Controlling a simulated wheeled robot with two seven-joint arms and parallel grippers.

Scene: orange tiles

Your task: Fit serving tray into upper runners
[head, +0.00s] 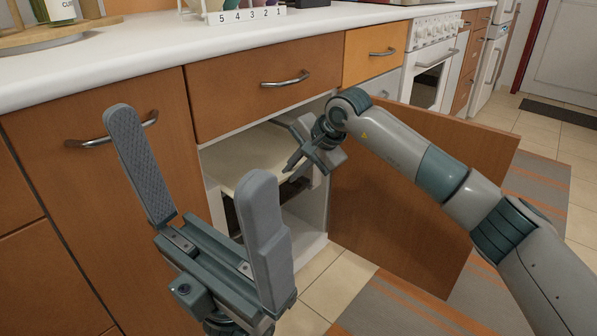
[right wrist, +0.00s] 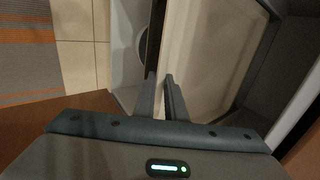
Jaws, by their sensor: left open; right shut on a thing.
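The serving tray (head: 238,158) is a flat, cream-coloured panel. It lies roughly level inside the open cabinet, in the upper part below the drawer. My right gripper (head: 297,163) is shut on the tray's front edge, near its right side. In the right wrist view the fingers (right wrist: 160,92) close on the edge and the pale tray surface (right wrist: 205,45) stretches away beyond them. My left gripper (head: 190,148) is open and empty in front of the cabinet, close to the camera. It hides part of the opening. I cannot make out the upper runners or whether the tray sits in them.
The cabinet door (head: 415,205) stands open to the right, beneath my right arm. A drawer front (head: 235,88) and the white countertop (head: 160,62) are above the opening. A dark thing shows below the tray. Tiled floor and a striped rug (head: 385,310) lie in front.

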